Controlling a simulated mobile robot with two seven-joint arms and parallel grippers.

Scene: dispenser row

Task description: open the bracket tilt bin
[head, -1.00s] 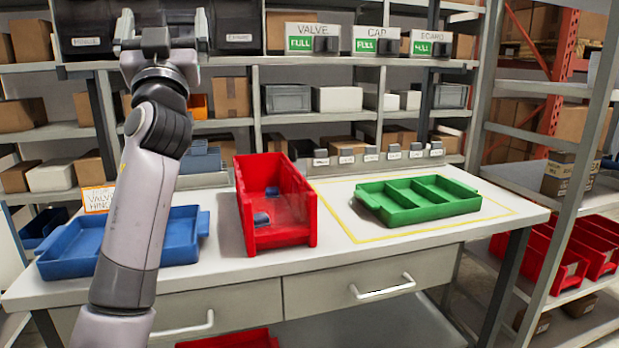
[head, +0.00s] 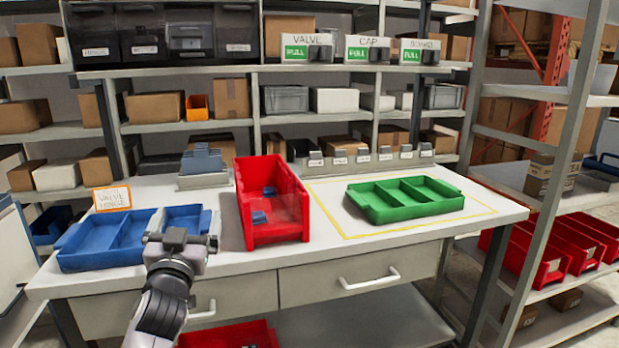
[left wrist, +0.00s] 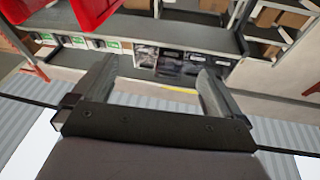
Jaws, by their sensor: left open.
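A row of dark tilt bins (head: 120,22) stands on the top shelf at the upper left of the head view. The small labels on their fronts are too blurred to read with certainty, so I cannot tell which is the bracket bin. The third bin from the left (head: 190,30) looks different: its front is lighter, its label sits higher, and it seems tipped outward. My left gripper (head: 175,237) is well below the bins, by the table's front edge near the blue tray. In the left wrist view its fingers (left wrist: 157,78) are apart with nothing between them. My right gripper is out of view.
On the table (head: 330,255) are a blue divided tray (head: 110,262), a red bin (head: 275,230) with small blue parts, and a green divided tray (head: 405,212) inside a yellow outline. Valve, cap and another dispenser (head: 306,49) stand right of the tilt bins.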

